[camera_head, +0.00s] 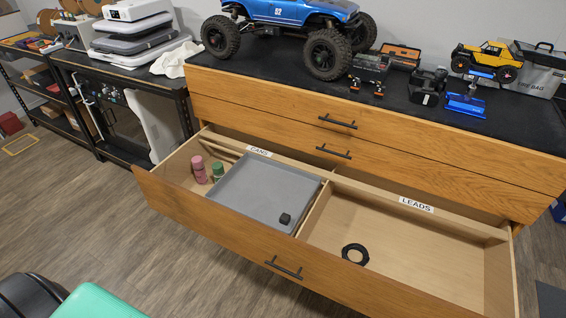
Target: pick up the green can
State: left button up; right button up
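The green can (218,171) stands in the left compartment of the open drawer (240,241), the one labelled "CANS". It is close to the right of a pink can (199,169) and beside the left edge of a grey tray (262,190). I cannot tell whether the two cans touch. The lower part of the green can is partly hidden. Neither of my grippers is in view.
A small black block (285,219) sits in the grey tray. A black ring (355,254) lies in the right compartment, labelled "LEADS". A blue crawler (290,12) and a yellow one (487,58) stand on the black top (400,110) above.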

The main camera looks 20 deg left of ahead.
aim_at(218, 171)
jog(key=u, duration=1.35)
